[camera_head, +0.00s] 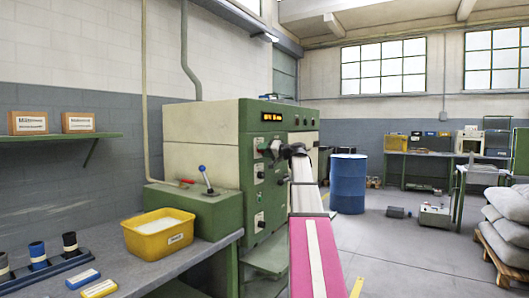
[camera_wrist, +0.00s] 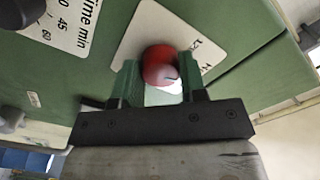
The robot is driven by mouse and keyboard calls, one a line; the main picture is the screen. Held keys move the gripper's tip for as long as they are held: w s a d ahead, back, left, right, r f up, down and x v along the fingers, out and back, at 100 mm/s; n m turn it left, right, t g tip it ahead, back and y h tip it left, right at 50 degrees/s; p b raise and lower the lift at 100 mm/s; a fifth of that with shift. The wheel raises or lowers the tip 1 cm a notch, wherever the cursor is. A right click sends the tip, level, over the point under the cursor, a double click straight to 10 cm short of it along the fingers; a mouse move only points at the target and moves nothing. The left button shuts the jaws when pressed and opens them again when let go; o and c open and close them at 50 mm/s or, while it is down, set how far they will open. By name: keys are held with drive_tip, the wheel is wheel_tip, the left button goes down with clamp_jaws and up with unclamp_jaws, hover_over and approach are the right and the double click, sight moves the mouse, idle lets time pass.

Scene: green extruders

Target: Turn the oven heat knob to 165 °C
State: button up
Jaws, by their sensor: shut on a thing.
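The green and cream oven cabinet (camera_head: 200,135) stands at centre-left in the head view, with a lit orange display (camera_head: 271,116) high on its front. My gripper (camera_head: 273,150) reaches its control panel from the right. In the wrist view, my gripper (camera_wrist: 161,82) is shut on a round red knob (camera_wrist: 158,60), one green finger on each side. A white dial plate (camera_wrist: 180,28) lies behind the knob. Its scale is mostly hidden or unreadable, so I cannot tell the setting. A second plate marked "Time min" (camera_wrist: 75,25) lies to the left, with a dark knob (camera_wrist: 22,10) at the corner.
A yellow bin (camera_head: 160,236) sits on the bench at the left, near a green box (camera_head: 193,207) with a blue-tipped lever (camera_head: 205,180). A blue drum (camera_head: 348,184) stands right of the oven. Sacks (camera_head: 505,222) lie at far right. Floor between is mostly clear.

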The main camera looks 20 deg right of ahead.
drive_tip(key=shift+m, duration=7.3)
drive_tip(key=o, duration=0.9)
drive_tip(key=v, duration=1.1)
